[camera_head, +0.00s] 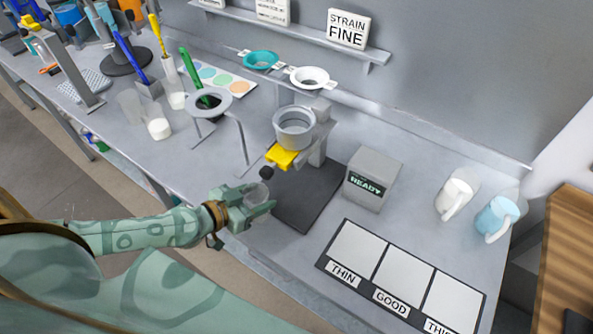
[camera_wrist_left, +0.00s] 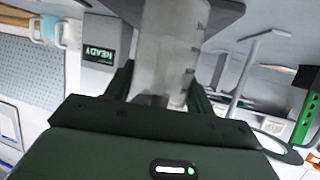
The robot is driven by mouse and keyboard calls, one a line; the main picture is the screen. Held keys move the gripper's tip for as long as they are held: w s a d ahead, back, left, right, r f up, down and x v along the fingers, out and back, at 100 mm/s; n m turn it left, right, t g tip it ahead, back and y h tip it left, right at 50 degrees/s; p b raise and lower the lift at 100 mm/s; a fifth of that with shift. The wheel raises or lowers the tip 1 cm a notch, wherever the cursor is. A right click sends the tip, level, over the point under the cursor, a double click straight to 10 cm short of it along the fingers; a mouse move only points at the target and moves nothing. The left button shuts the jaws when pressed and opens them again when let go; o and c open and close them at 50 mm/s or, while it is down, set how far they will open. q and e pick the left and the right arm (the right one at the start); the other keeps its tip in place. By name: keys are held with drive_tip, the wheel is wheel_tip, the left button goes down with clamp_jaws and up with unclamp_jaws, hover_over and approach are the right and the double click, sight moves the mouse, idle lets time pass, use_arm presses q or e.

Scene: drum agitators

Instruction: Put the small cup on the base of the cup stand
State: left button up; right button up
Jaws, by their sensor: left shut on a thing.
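My left gripper (camera_head: 262,200) is shut on a small clear cup (camera_head: 257,191) by the front left edge of the cup stand's dark base (camera_head: 308,205). In the left wrist view the see-through cup (camera_wrist_left: 170,45) stands between the two fingers of the gripper (camera_wrist_left: 162,88). The cup stand (camera_head: 318,145) has a grey post, a yellow part (camera_head: 283,157) and a grey round cup (camera_head: 294,128) held above the base. The base looks bare. I cannot tell how high the small cup is. My right gripper is not in view.
A grey READY box (camera_head: 372,180) stands right of the base; it also shows in the left wrist view (camera_wrist_left: 99,42). A ring stand (camera_head: 210,103) is to the left. A THIN/GOOD board (camera_head: 392,270) lies in front right. Two mugs (camera_head: 455,193) (camera_head: 496,217) stand far right.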

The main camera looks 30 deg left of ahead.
use_arm(q)
drive_tip(key=w+d, duration=0.1)
drive_tip(key=w, duration=0.1)
drive_tip(key=w+d, duration=0.1)
drive_tip(key=w, duration=0.2)
drive_tip(key=w+d+p, duration=0.1)
drive_tip(key=w, duration=0.1)
drive_tip(key=shift+w, duration=0.2)
drive_tip(key=w, duration=0.1)
drive_tip(key=w+d, duration=0.1)
drive_tip(key=w, duration=0.2)
drive_tip(key=shift+w+d+f, duration=0.2)
drive_tip(key=shift+d+f, duration=0.15)
drive_tip(key=shift+f, duration=0.1)
drive_tip(key=shift+s+a, duration=0.1)
drive_tip(key=shift+f, duration=0.1)
drive_tip(key=o, duration=1)
drive_tip(key=shift+c, duration=0.2)
